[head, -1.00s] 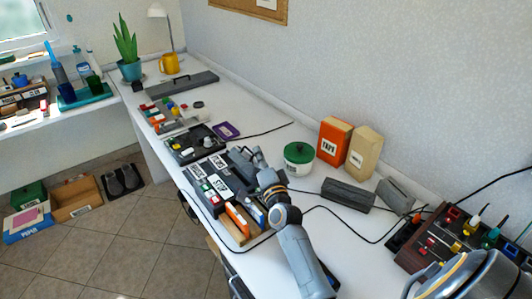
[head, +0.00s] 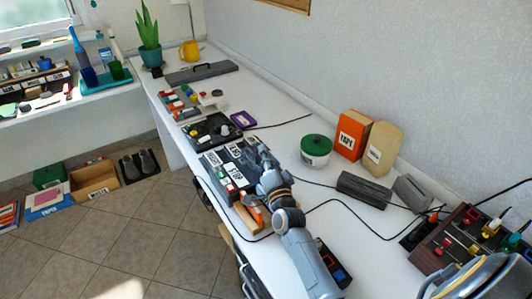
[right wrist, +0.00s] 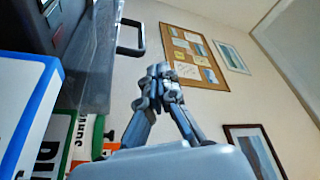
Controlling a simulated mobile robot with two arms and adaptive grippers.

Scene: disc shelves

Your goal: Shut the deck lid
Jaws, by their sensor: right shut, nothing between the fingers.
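The deck (head: 219,160) is a dark unit with white labels, START, STOP and LOAD among them, on the white desk. My right gripper (head: 262,157) is at its right side, shut and empty, and it hides part of that side. In the right wrist view the shut fingers (right wrist: 160,72) point up. A grey see-through panel (right wrist: 98,55) with a dark handle (right wrist: 131,38) stands left of them, apart in the picture; it looks like the deck lid, raised. In the head view I cannot make out the lid's angle.
A green-lidded jar (head: 316,150), an orange TAPE box (head: 352,134) and a beige box (head: 381,148) stand right of the deck. A black cable (head: 340,202) crosses the desk. A dark switch rack (head: 450,240) is at right.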

